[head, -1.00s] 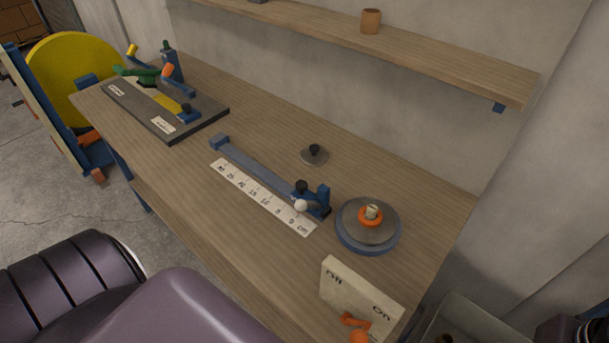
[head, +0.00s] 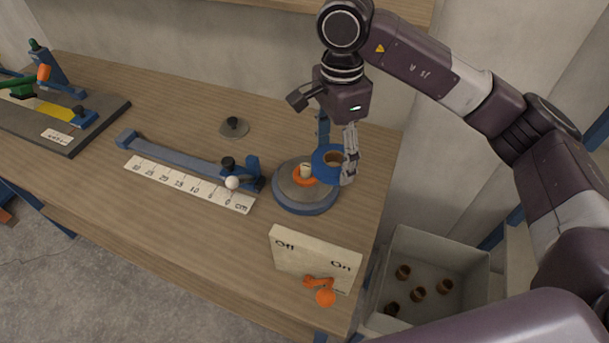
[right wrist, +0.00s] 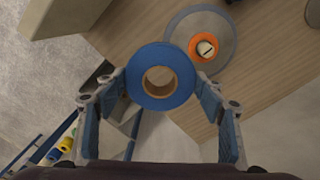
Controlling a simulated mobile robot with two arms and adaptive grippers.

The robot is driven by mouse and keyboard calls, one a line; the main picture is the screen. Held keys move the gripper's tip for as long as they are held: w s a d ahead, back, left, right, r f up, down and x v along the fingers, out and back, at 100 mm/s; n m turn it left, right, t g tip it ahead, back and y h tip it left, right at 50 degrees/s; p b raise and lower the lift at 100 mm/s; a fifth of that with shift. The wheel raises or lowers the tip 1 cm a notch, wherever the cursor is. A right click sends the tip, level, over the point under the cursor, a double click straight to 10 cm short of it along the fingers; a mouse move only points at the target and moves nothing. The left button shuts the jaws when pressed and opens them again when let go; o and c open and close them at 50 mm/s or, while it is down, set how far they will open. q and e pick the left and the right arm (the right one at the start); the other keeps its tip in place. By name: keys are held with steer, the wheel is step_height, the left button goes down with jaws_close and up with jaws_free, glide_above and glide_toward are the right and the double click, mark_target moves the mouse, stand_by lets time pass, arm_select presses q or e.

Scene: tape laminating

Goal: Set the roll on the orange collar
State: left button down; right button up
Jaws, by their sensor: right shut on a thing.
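My right gripper (head: 337,158) is shut on a blue tape roll (head: 320,167) with a brown core. In the right wrist view the blue roll (right wrist: 161,101) sits between both fingers. The orange collar (head: 296,179), with a pale post in its middle, sits on a grey disc (head: 290,190) on a blue round base. The roll is held near the collar, to its right in the head view, apart from the post. In the right wrist view the collar (right wrist: 193,47) lies up and right of the roll, its post clear of the core hole. My left gripper is out of view.
An Off/On panel (head: 300,258) with an orange lever stands at the table's front edge. A ruler (head: 185,185) and a blue-grey bar lie left of the disc. A knobbed grey disc (head: 234,130) lies behind. A bin (head: 455,245) with several brown pieces stands right of the table.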

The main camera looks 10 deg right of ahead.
steer(key=w+a+r+m+b, duration=0.1)
steer(key=w+a+r+m, duration=0.1)
steer(key=w+r+m, duration=0.4)
step_height(320, 180, up, 7)
steer(key=m+b, duration=0.1)
steer(key=m, duration=0.9)
glide_above(307, 166)
step_height(307, 166, down, 16)
steer(key=shift+r+p, duration=0.25)
steer(key=shift+p, duration=0.2)
step_height(307, 166, down, 4)
steer(key=shift+s+r+p, duration=0.1)
steer(key=shift+p, duration=0.35)
steer(key=shift+f, duration=0.3)
steer(key=shift+f, duration=0.1)
steer(key=shift+f+b, duration=0.55)
steer(key=shift+b, duration=0.05)
steer(key=o, duration=1.2)
